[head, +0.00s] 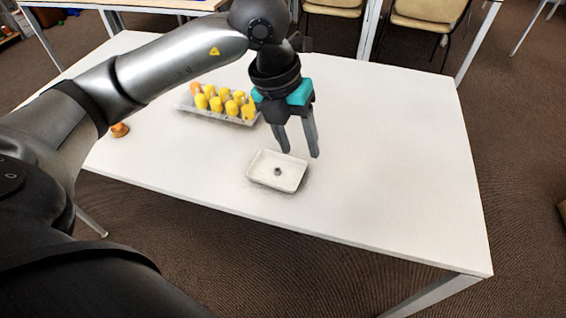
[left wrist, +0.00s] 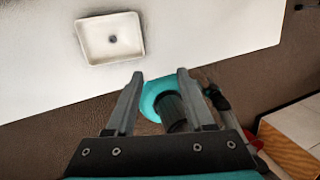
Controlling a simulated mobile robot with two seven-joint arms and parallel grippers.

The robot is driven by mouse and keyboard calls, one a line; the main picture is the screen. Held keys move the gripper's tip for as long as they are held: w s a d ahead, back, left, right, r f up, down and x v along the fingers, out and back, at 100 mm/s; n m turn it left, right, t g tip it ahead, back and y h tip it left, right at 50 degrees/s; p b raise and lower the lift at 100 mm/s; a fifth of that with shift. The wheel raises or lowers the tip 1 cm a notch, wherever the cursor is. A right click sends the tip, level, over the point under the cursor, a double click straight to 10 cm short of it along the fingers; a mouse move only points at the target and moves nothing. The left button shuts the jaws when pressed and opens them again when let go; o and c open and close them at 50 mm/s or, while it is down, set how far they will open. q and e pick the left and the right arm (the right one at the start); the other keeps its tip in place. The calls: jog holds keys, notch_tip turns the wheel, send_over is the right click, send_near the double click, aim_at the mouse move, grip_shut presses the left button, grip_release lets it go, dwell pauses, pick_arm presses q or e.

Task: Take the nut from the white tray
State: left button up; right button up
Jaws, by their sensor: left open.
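A small dark nut (head: 277,171) lies near the middle of the white tray (head: 262,179) on the white table. The left wrist view also shows the nut (left wrist: 113,39) inside the tray (left wrist: 96,58). My left gripper (head: 301,155) is open and empty, pointing down above the table just behind the tray in the head view. In the left wrist view, its fingers (left wrist: 160,77) are spread apart and the tray lies beyond them, to the upper left. The gripper touches neither the tray nor the nut.
A grey holder (head: 187,103) with several yellow pieces and an orange one stands behind the tray, to the left. A small orange-brown object (head: 120,130) lies near the table's left edge. The right part of the white table (head: 400,150) is clear.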

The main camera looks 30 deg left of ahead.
pick_arm(q)
jog(key=w+a+r+n+y, duration=0.1)
jog(key=a+y, duration=0.2)
jog(key=a, duration=0.3)
jog(key=b, duration=0.3)
send_over(277, 170)
jog(key=s, duration=0.1)
notch_tip(277, 170, down, 9)
jog(key=shift+d+r, duration=0.1)
jog(key=shift+d, duration=0.05)
jog(key=shift+w+f+b, duration=0.2)
jog(key=shift+f+b, duration=0.65)
jog(key=shift+f, duration=0.85)
jog(key=shift+w+f+b, duration=0.2)
jog(key=shift+f+b, duration=0.3)
jog(key=shift+f, duration=0.85)
pick_arm(e)
jog(key=w+a+r, duration=0.5)
jog(key=w+r, duration=0.2)
jog(key=r, duration=0.1)
jog(key=shift+w+a+r+y, duration=0.15)
jog(key=shift+w+a+y, duration=0.05)
jog(key=shift+y, duration=0.1)
pick_arm(q)
jog(key=shift+c, duration=0.3)
grip_shut()
